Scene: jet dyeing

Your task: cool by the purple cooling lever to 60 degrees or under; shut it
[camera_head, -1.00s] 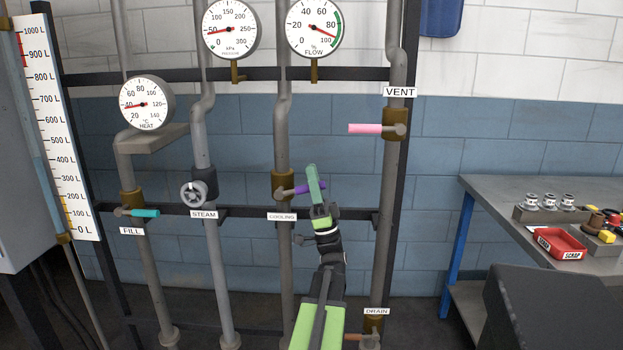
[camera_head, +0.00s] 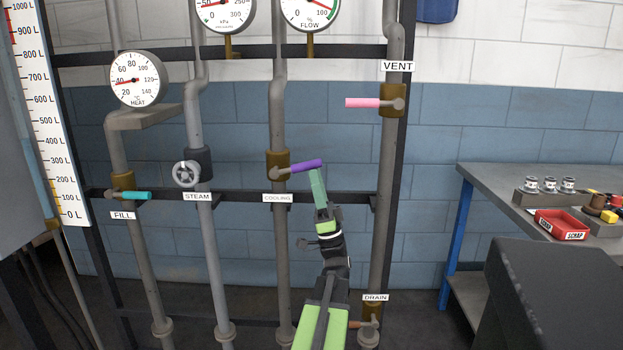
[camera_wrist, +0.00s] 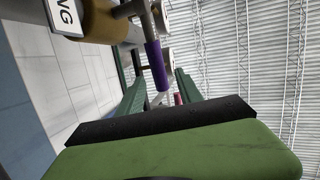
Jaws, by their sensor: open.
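The purple cooling lever (camera_head: 305,166) juts right from its brass valve, nearly level with its free end tilted slightly up. The COOLING label (camera_head: 277,198) is below it. My gripper (camera_head: 317,176) is open and empty, with its fingertips just under the lever's free end. In the wrist view the purple lever (camera_wrist: 156,66) shows between and beyond the tips of the two green fingers; I cannot tell whether they touch it. The HEAT gauge (camera_head: 138,80) has its red needle near 40 °C.
The pink VENT lever (camera_head: 363,103) is up to the right and the teal FILL lever (camera_head: 136,196) is at left. The STEAM handwheel (camera_head: 186,174) is left of the cooling pipe. The DRAIN valve (camera_head: 371,312) is low right. A workbench (camera_head: 500,188) with a red scrap tray (camera_head: 562,225) stands at right.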

